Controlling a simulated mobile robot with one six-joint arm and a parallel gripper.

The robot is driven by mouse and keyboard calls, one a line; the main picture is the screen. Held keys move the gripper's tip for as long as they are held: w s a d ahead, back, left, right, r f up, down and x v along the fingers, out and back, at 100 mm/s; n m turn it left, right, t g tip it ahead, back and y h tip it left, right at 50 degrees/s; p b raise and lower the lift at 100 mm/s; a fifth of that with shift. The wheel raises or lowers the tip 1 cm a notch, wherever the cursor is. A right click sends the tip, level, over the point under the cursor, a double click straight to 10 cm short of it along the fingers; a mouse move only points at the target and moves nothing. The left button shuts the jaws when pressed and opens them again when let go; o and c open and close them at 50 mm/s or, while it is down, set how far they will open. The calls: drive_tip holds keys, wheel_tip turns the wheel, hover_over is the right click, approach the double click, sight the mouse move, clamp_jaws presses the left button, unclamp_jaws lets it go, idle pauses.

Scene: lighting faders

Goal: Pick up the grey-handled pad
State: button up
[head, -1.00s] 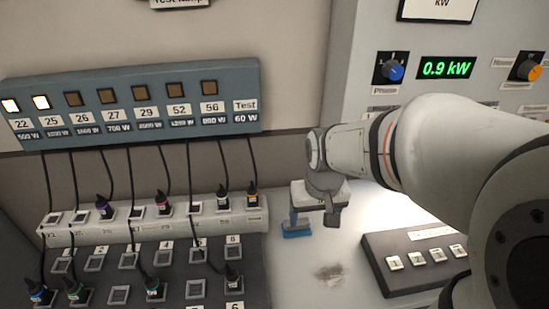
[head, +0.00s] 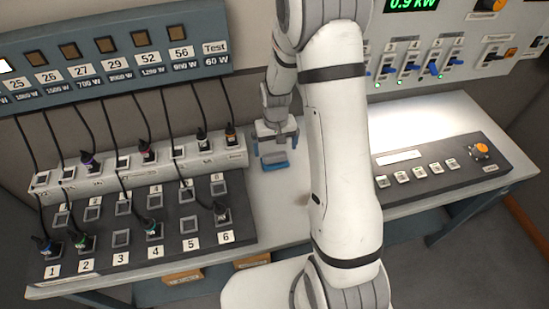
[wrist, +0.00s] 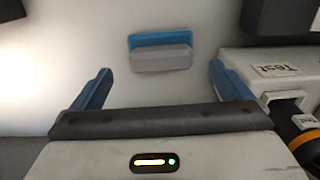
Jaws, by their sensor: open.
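The grey-handled pad (wrist: 160,58) lies on the pale tabletop, with a blue base and a grey handle on top. In the wrist view it sits ahead of my gripper (wrist: 159,88), between the lines of its two blue fingers. The fingers are wide apart with nothing between them, and the pad appears clear of both. In the head view the pad (head: 275,161) is on the table right of the socket panel, and my gripper (head: 275,150) is over it, hiding part of it. The height gap between them is hard to judge.
A socket panel (head: 140,213) with plugs and cables stands left of the pad; its corner and a plug (wrist: 305,148) are close to my right finger in the wrist view. Bare table (head: 275,205) lies in front of the pad.

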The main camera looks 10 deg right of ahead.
sight(275, 154)
drive_tip(key=shift+f+p, duration=0.7)
drive_tip(key=shift+f, duration=1.7)
drive_tip(key=shift+c, duration=0.6)
drive_tip(key=c, duration=0.8)
